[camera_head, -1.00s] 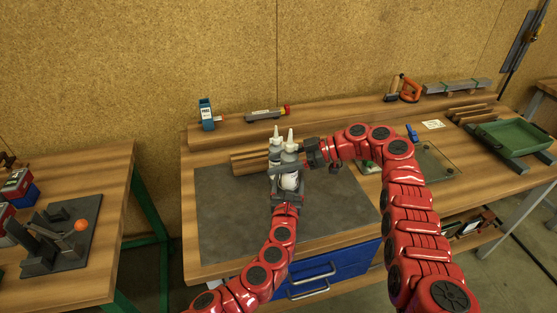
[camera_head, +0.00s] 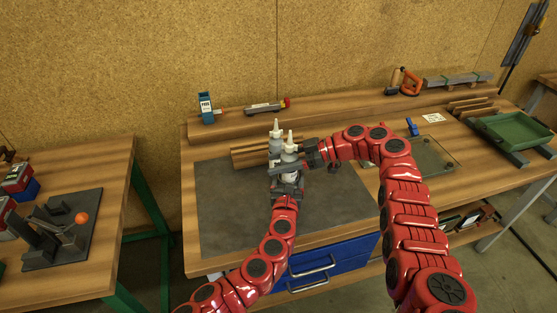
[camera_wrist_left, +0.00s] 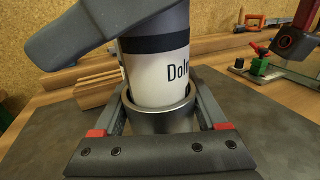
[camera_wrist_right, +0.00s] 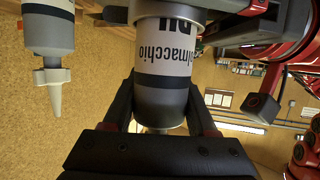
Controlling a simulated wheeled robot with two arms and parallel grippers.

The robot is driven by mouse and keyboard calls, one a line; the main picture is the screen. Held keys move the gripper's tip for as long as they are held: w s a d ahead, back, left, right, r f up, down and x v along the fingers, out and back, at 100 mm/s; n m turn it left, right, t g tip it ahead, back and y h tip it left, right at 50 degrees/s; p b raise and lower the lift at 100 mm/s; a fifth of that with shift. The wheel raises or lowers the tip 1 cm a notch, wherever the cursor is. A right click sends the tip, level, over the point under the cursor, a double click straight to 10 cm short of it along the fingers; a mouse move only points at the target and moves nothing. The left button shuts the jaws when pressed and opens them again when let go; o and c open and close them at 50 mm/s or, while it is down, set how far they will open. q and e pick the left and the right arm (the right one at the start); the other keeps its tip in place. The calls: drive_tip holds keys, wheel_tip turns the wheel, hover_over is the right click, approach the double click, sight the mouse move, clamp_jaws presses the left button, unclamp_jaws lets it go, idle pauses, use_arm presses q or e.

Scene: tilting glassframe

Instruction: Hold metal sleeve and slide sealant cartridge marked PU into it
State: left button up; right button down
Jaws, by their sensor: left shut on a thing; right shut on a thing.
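The metal sleeve (camera_wrist_left: 163,115) is a dark grey ring in the left wrist view. My left gripper (camera_head: 287,187) is shut on it, with a finger on each side. The sealant cartridge (camera_wrist_right: 163,60) is white with dark bands, and its partly hidden PU mark appears upside down in the right wrist view. My right gripper (camera_head: 308,152) is shut on its upper part. In the left wrist view the cartridge (camera_wrist_left: 158,75) stands upright with its lower end inside the sleeve's mouth. How deep it sits is hidden.
A second nozzled cartridge (camera_head: 275,140) stands close behind, by a wooden rack (camera_head: 249,157); it shows in the right wrist view (camera_wrist_right: 48,35). The grey mat (camera_head: 225,215) is clear at left. A green tray (camera_head: 515,133) lies at far right.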

sight(279, 175)
drive_tip(key=shift+d+f, duration=0.1)
drive_tip(key=shift+f, duration=1.1)
drive_tip(key=shift+f, duration=0.5)
drive_tip(key=shift+f, duration=0.5)
drive_tip(key=shift+c, duration=1.8)
unclamp_jaws()
drive_tip(key=shift+o, duration=1.2)
drive_tip(key=shift+f, duration=0.1)
drive_tip(key=shift+s, duration=0.1)
